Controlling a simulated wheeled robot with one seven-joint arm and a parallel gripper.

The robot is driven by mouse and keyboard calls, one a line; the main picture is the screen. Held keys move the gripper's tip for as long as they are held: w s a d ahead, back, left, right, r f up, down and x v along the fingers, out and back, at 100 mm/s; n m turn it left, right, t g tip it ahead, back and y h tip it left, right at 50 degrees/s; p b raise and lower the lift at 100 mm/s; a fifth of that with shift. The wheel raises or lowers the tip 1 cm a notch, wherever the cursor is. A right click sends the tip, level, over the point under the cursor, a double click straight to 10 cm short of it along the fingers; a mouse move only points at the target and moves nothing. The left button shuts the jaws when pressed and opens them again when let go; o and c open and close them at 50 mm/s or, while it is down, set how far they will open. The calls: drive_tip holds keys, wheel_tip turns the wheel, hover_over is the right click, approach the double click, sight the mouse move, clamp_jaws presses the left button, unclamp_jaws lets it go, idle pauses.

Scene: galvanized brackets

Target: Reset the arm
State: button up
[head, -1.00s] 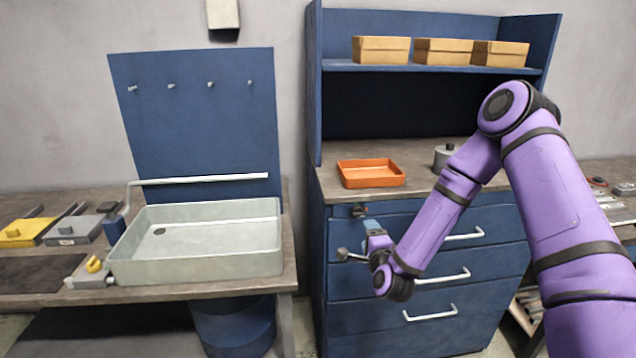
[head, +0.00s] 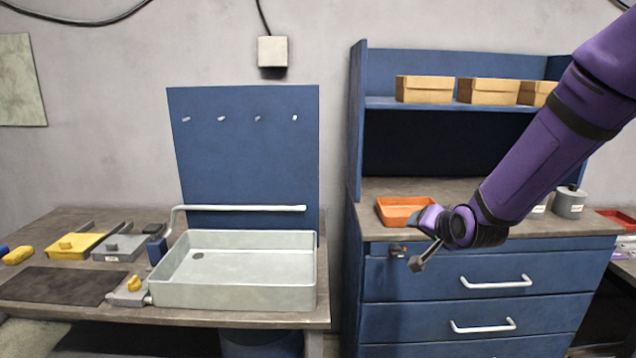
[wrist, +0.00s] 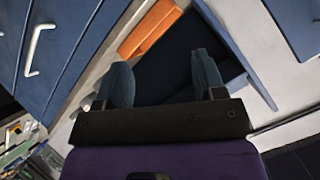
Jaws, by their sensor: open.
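My purple arm reaches in from the upper right in the head view, with my gripper (head: 424,256) in front of the blue drawer cabinet (head: 425,318), near its worktop edge. In the wrist view the two grey fingers of my gripper (wrist: 163,78) stand apart with nothing between them. The orange tray (head: 403,216) lies on the worktop just behind my gripper, partly hidden by it. It also shows in the wrist view (wrist: 148,30), beyond the fingers.
A pale metal basin (head: 240,295) stands on the left bench under a white pipe (head: 245,208). Yellow (head: 75,245) and grey (head: 121,247) boxes lie left of it. Cardboard boxes (head: 424,89) sit on the shelf above the worktop. A grey canister (head: 569,203) stands at the right.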

drive_tip(key=s+d+r+n+g+h, duration=0.2)
drive_tip(key=s+d+r+n+g, duration=0.1)
drive_tip(key=s+r, duration=0.95)
drive_tip(key=s+d+r+n+g, duration=0.1)
drive_tip(key=s, duration=0.9)
drive_tip(key=s+d+r+n+g, duration=0.1)
drive_tip(key=s+n+g, duration=0.1)
drive_tip(key=s, duration=0.8)
drive_tip(key=shift+s+d+r, duration=0.3)
drive_tip(key=shift+s+d, duration=0.1)
